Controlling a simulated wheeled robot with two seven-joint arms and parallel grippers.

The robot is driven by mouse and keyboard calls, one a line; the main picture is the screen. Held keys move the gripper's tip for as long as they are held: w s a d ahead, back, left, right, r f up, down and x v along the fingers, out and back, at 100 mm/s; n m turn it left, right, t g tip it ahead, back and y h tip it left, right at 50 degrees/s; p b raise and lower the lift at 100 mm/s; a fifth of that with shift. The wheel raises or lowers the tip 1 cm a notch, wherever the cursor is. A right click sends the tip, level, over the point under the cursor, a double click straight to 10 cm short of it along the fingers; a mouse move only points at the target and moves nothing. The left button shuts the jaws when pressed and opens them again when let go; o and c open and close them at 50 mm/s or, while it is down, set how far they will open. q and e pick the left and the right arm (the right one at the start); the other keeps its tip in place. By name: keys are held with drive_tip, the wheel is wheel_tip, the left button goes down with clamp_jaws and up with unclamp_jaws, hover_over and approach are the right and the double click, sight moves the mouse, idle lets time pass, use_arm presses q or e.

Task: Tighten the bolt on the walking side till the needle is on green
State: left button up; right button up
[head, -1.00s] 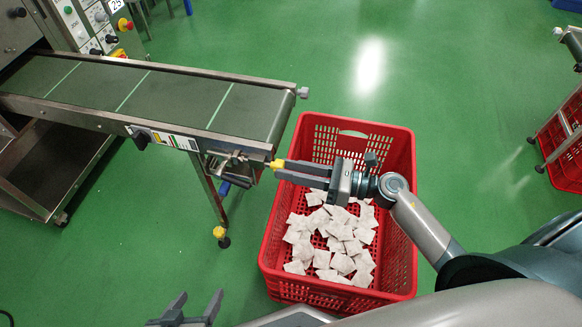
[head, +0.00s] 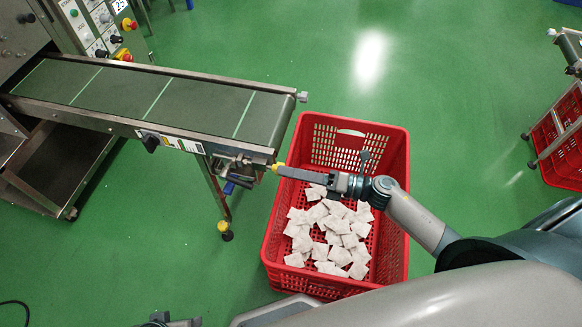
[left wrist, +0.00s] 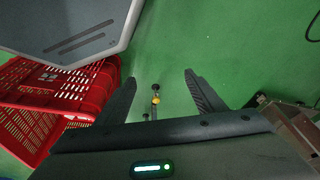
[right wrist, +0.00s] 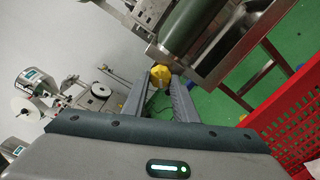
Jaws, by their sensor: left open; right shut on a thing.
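The conveyor (head: 190,95) with a dark green belt runs in from the left in the head view. A yellow bolt head (right wrist: 160,74) sits at its near end corner. My right gripper (head: 279,169) is shut on this bolt, with its fingers pointing left along the bolt's line; the right wrist view shows the fingertips at the bolt head. A coloured label strip (head: 180,143) is on the conveyor's near side, but any needle on it is too small to make out. My left gripper (left wrist: 159,78) is open and empty, low at the bottom edge of the head view.
A red crate (head: 390,190) with several white teabags stands on the floor under my right arm, beside the conveyor end. A conveyor leg with a yellow-collared foot (head: 224,229) stands left of it. Another red crate (head: 562,150) is at the far right. Green floor is otherwise clear.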

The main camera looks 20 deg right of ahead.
use_arm(q)
drive_tip(key=s+p+x, duration=0.2)
drive_tip(key=x, duration=0.5)
drive_tip(key=s+f+p+x, duration=0.1)
drive_tip(key=p+x, duration=0.2)
drive_tip(key=x, duration=0.5)
drive_tip(key=shift+s+a+f, duration=0.25)
drive_tip(key=shift+s+a, duration=0.1)
drive_tip(key=shift+a, duration=0.05)
use_arm(e)
drive_tip(key=shift+r+m, duration=0.1)
drive_tip(key=shift+m, duration=4.1)
drive_tip(key=o, duration=1)
drive_tip(key=shift+o, duration=0.2)
drive_tip(key=shift+s+d, duration=0.1)
